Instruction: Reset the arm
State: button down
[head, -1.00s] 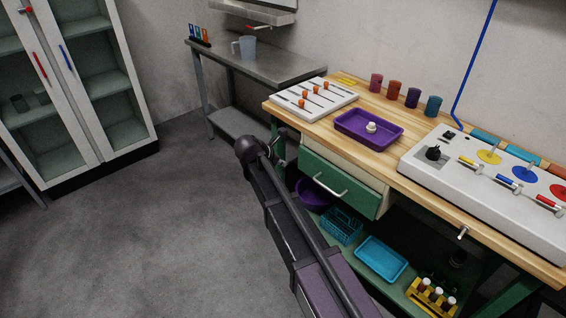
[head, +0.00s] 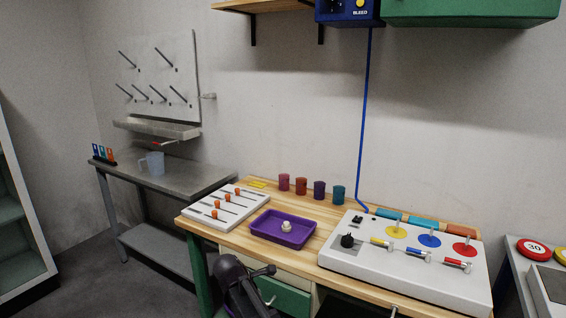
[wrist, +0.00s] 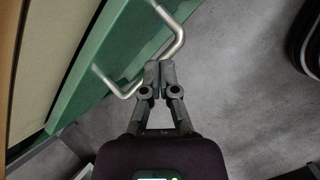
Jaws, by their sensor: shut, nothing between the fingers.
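My gripper (wrist: 152,72) is shut and empty in the wrist view, its two fingertips together. It is close to the metal handle (wrist: 178,40) of a green drawer (wrist: 118,50); I cannot tell whether the fingertips touch the handle. In the head view the drawer (head: 290,298) is under the wooden bench, and my dark arm is in front of its left part at the bottom edge. The gripper's fingers are not clear in the head view.
A wooden bench (head: 215,233) holds a purple tray (head: 262,236), a white slider board (head: 200,213), several coloured cups (head: 301,186) and a white control panel (head: 335,262). A metal table (head: 185,185) with a jug (head: 155,162) stands left. Grey floor (head: 95,290) is clear at lower left.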

aim_at(309, 316)
jog(key=s+d+f+m+g+y, duration=0.1)
jog(key=s+d+m+g+y, duration=0.1)
jog(key=s+d+m, duration=0.9)
jog(key=s+d+f+m+g+y, duration=0.2)
jog(key=s+d+m, duration=0.3)
jog(key=d+m, duration=0.65)
notch_tip(309, 316, up, 18)
jog(key=d+n+p, duration=0.2)
jog(key=p, duration=1.5)
jog(key=shift+d+f, duration=0.15)
jog(key=shift+d, duration=0.25)
